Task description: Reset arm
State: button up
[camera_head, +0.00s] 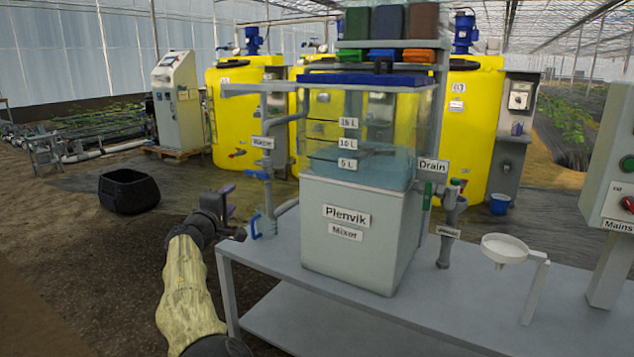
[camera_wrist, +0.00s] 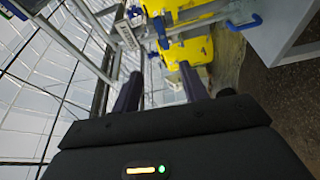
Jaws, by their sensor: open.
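My arm reaches forward at the lower left of the head view, with my gripper (camera_head: 226,198) left of the mixer, near the bench's left end. In the wrist view my gripper (camera_wrist: 158,88) shows two dark fingers spread apart with nothing between them. The Plenvik mixer (camera_head: 350,225) stands on the grey bench (camera_head: 290,315). Its clear tank (camera_head: 340,110) holds bluish liquid at about the 10 L mark. The water pipe (camera_head: 267,170) with its purple-blue handle (camera_head: 258,175) is just right of my gripper.
A black tub (camera_head: 130,191) lies on the floor at left. Yellow tanks (camera_head: 235,110) and a control cabinet (camera_head: 178,100) stand behind. A white funnel (camera_head: 504,248) and the Mains panel (camera_head: 615,175) are at right.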

jog(key=w+d+f+m+g+h, duration=0.1)
jog(key=d+f+m+g, duration=0.2)
jog(key=d, duration=0.7)
jog(key=w+d+f+m+g+h, duration=0.1)
jog(key=d+f+m+g+h, duration=0.1)
jog(key=d, duration=0.8)
jog(key=s+d+f+m+g+y+p, duration=0.1)
jog(key=s+d+f+m+g, duration=0.2)
jog(key=d, duration=0.4)
jog(key=s+d+f+m+g+p, duration=0.1)
jog(key=s+d+f+g, duration=0.1)
jog(key=s+d+f, duration=0.4)
jog(key=s+d+f+m+g+y+p, duration=0.1)
jog(key=s+d+f+m+g+y, duration=0.1)
jog(key=s, duration=1)
jog(key=s+d+f+m+g+y, duration=0.1)
jog(key=s+d+f+m+g, duration=0.1)
jog(key=s, duration=0.9)
jog(key=s+d+f+m+g+y+p, duration=0.1)
jog(key=s+f+m+g+y, duration=0.1)
jog(key=s, duration=1)
notch_tip(320, 180, up, 38)
jog(key=p, duration=3.7)
jog(key=shift+p, duration=0.35)
jog(key=shift+s+d, duration=0.1)
jog(key=shift+c, duration=0.4)
